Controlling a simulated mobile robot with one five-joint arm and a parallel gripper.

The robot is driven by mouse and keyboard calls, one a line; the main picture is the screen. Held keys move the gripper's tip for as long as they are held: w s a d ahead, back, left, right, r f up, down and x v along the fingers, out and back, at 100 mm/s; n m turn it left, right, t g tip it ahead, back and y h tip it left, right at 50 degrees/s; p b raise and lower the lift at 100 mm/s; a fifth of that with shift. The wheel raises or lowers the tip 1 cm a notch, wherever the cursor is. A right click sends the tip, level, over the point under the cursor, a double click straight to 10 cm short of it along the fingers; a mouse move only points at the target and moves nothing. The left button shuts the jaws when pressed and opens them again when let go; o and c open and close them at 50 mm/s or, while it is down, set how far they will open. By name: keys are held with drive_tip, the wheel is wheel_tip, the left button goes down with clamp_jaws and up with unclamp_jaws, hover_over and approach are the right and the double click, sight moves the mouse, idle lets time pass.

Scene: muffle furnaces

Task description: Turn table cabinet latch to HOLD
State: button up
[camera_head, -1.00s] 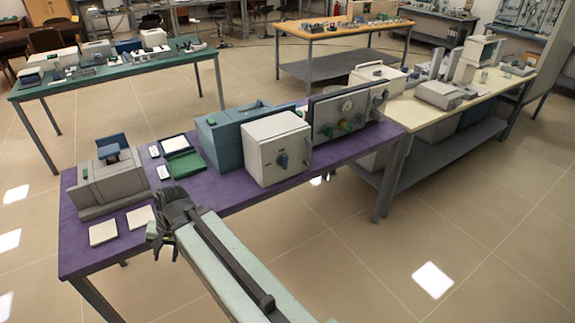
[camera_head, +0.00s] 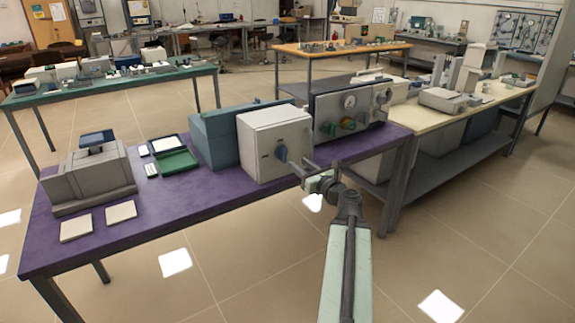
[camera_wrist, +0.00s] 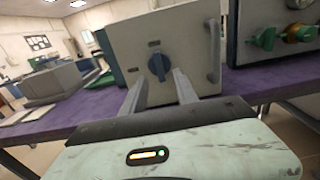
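The white table cabinet (camera_head: 268,138) stands on the purple table, its door facing my arm. A dark blue latch knob (camera_head: 281,153) sits on the door; in the wrist view the latch (camera_wrist: 158,66) shows near the top middle, upright or slightly tilted. Small dark marks lie around it, too small to read. My gripper (camera_head: 302,168) is at the door, just in front of the latch. In the wrist view its two fingers (camera_wrist: 160,78) are apart, one to each side of the latch. I cannot tell whether either finger touches it.
A grey handle (camera_wrist: 213,52) stands out from the door right of the latch. A grey panel unit (camera_head: 349,113) with green knobs stands right of the cabinet. A blue box (camera_head: 213,138) is on the left. The purple table's front (camera_head: 200,218) is clear.

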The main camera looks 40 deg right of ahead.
sight(285, 154)
drive_tip(key=w, duration=0.5)
drive_tip(key=w+d, duration=0.1)
drive_tip(key=w, duration=0.2)
drive_tip(key=shift+r, duration=0.1)
clamp_jaws()
